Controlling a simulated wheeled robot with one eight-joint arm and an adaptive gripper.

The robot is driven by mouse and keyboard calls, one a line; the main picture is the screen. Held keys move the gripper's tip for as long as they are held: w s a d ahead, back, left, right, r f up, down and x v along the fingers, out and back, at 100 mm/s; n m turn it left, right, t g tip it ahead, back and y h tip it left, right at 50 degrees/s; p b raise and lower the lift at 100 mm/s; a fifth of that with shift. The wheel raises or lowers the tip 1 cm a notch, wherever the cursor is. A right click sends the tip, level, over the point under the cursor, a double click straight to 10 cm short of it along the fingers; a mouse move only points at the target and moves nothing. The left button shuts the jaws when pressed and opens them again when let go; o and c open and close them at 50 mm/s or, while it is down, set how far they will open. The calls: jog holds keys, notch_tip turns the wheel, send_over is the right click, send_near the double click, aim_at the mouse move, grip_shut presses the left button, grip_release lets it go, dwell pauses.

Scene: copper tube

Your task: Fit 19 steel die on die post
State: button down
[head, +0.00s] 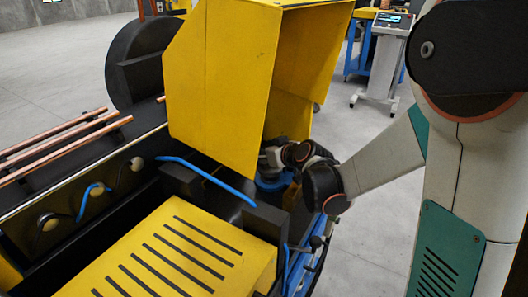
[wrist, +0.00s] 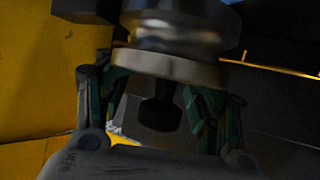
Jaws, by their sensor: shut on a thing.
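In the wrist view a round grey steel die (wrist: 175,38) with a wide lower rim lies between the fingertips of my gripper (wrist: 165,75). The green-padded fingers are shut on it from left and right. A dark, narrower stem (wrist: 160,112) shows below the rim between the fingers; I cannot tell what it belongs to. In the head view my arm reaches into the yellow hood's opening, and the fingertips and die cannot be made out there. I cannot identify the die post, or tell whether the die touches it.
The yellow hood (head: 222,80) stands close around my wrist. A slotted yellow cover (head: 170,255) and a blue bar (head: 207,180) lie in front. Copper tubes (head: 60,135) rest at the left. A control stand (head: 385,60) is behind; the floor at right is free.

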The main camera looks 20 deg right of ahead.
jog(key=shift+r, duration=0.45)
jog(key=shift+f+b, duration=0.7)
jog(key=shift+f, duration=0.15)
dwell(1.8)
jog(key=shift+c, duration=1.7)
grip_release()
jog(key=v, duration=1.2)
jog(key=shift+s, duration=0.15)
jog(key=shift+s+f, duration=0.1)
